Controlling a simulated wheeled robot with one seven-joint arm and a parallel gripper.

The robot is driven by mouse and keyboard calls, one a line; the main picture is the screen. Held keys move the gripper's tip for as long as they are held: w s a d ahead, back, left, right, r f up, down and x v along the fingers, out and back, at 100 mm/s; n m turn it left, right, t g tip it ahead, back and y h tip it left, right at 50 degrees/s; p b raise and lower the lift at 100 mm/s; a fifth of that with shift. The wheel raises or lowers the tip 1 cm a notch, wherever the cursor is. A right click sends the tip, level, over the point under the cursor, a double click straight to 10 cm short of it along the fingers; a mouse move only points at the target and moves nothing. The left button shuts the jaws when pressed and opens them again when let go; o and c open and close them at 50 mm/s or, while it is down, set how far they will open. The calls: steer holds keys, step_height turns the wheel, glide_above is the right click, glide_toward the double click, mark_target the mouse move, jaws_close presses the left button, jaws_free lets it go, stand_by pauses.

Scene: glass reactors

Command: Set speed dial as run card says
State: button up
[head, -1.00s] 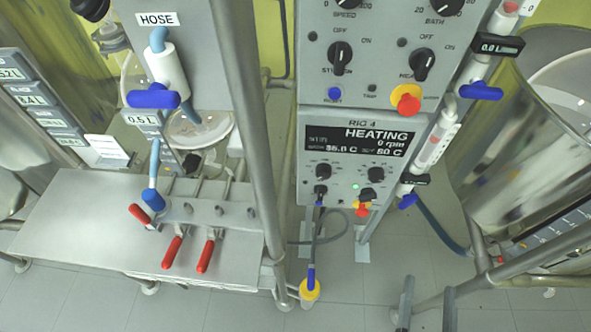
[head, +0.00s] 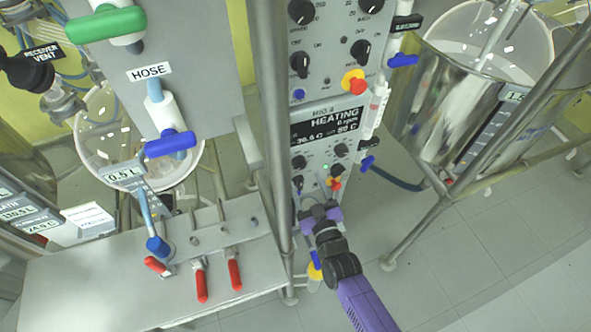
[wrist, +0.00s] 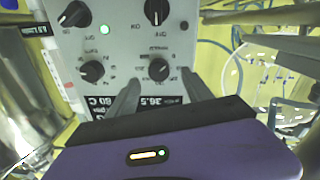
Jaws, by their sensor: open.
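The rig 4 control box (head: 315,150) has a display (head: 327,127) reading HEATING, 0 rpm and 60 C, with small black dials below. I take the upper-left dial (head: 299,162) as the speed dial; its label is too small to read in the head view. In the wrist view the panel looks upside down, and this dial (wrist: 158,70) appears on the right. My gripper (wrist: 161,78) is open, its fingertips on either side of that dial in the picture. I cannot tell whether they touch it. In the head view my gripper (head: 320,205) is before the panel's lower part.
A second dial (wrist: 92,71) sits beside it, with a green lamp (wrist: 105,30) nearby. A similar panel (head: 332,50) is above. A steel post (head: 270,120) stands left, red-handled clamps (head: 201,283) on a bench beyond. A white printed sheet (head: 88,215) is unreadable.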

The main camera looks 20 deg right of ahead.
mark_target(301, 168)
steer(key=shift+w+d, duration=0.15)
steer(key=shift+w, duration=1.25)
steer(key=shift+w+d, duration=0.1)
steer(key=shift+w, duration=1.25)
jaws_close()
